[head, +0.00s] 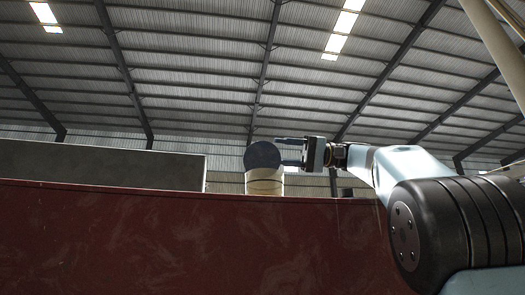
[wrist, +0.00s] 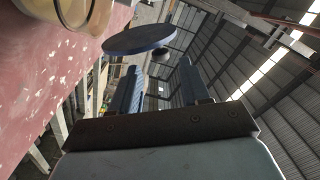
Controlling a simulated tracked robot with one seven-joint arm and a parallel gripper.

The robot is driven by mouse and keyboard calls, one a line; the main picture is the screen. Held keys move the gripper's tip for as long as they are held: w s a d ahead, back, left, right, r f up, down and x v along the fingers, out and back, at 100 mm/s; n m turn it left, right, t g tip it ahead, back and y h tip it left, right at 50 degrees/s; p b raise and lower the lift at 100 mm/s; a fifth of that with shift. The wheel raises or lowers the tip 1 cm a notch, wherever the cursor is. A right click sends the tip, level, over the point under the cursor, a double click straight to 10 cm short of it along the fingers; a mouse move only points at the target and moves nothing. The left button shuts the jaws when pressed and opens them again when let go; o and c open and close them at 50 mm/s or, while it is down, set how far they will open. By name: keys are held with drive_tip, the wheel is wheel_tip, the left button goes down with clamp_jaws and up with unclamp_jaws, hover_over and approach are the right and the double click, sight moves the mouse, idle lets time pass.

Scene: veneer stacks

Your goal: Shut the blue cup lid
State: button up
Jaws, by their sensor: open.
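The cup (head: 265,184) is cream-coloured and stands on the red surface in the head view. Its round dark blue lid (head: 261,156) is tilted up, facing me, above the cup. In the wrist view the cup (wrist: 75,12) is cut off at the top left, and the lid (wrist: 140,38) shows as a thin raised disc. My gripper (head: 279,151) comes in from the right at lid height, its fingers pointing left by the lid's right edge. In the wrist view my fingers (wrist: 159,68) are apart with nothing between them. I cannot tell whether a fingertip touches the lid.
The red surface (head: 190,240) has a worn, scratched face and hides the lower scene in the head view. A long grey block (head: 100,166) stands to the left of the cup.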

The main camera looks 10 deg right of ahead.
sight(261, 151)
drive_tip(key=shift+a, duration=3.1)
drive_tip(key=shift+c, duration=0.3)
clamp_jaws()
